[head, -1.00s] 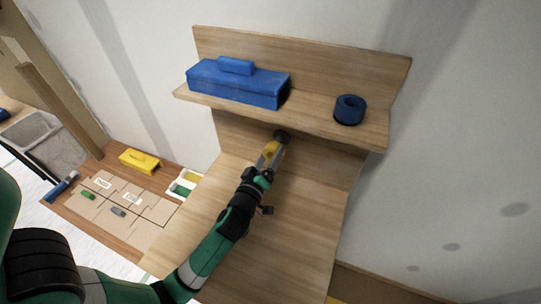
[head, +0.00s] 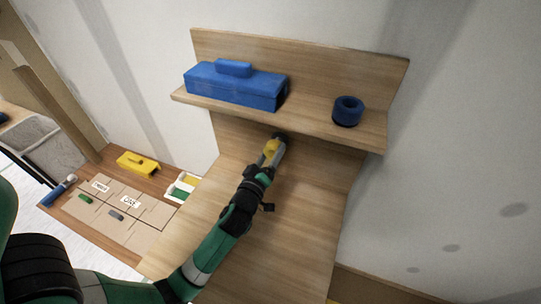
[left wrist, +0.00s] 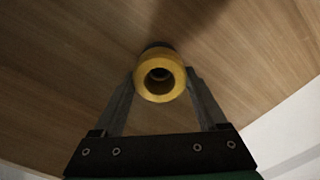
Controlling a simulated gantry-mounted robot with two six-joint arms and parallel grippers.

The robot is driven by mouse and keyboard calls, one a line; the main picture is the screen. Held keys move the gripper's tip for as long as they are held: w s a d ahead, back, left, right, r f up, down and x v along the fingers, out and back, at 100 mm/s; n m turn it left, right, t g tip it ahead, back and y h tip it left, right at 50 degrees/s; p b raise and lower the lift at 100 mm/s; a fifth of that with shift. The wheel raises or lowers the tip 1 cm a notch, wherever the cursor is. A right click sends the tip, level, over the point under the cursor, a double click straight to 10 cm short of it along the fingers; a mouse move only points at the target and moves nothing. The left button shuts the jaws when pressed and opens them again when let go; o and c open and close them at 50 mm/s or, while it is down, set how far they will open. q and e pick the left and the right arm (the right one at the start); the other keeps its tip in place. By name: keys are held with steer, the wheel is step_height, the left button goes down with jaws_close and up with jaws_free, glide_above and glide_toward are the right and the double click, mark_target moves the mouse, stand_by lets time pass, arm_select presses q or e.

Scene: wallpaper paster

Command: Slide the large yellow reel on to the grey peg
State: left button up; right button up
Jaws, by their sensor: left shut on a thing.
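The yellow reel (head: 272,149) is held at the end of my left arm, in front of the wooden panel below the shelf. In the left wrist view the reel (left wrist: 148,88) faces me end-on, with its dark central hole visible. My left gripper (head: 267,160) is shut on it, one finger on each side. A dark grey round part, which looks like the peg (head: 281,135), shows just beyond the reel, and its dark edge shows above the reel in the left wrist view (left wrist: 157,46). I cannot tell whether the peg is inside the hole. My right gripper is out of view.
A blue box (head: 236,85) and a dark blue ring-shaped roll (head: 348,111) sit on the shelf (head: 310,105) above the gripper. At the lower left are a yellow case (head: 138,163), a white tray (head: 183,187) and cardboard boxes (head: 115,215). The panel right of my arm is clear.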

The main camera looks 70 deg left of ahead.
arm_select(q)
steer(key=shift+b+x, duration=0.35)
steer(key=shift+x, duration=1.15)
steer(key=o, duration=1.3)
steer(key=shift+s+d, duration=0.1)
steer(key=shift+s, duration=0.05)
steer(key=b+v, duration=0.1)
steer(key=v, duration=0.5)
steer(key=shift+s+d, duration=0.25)
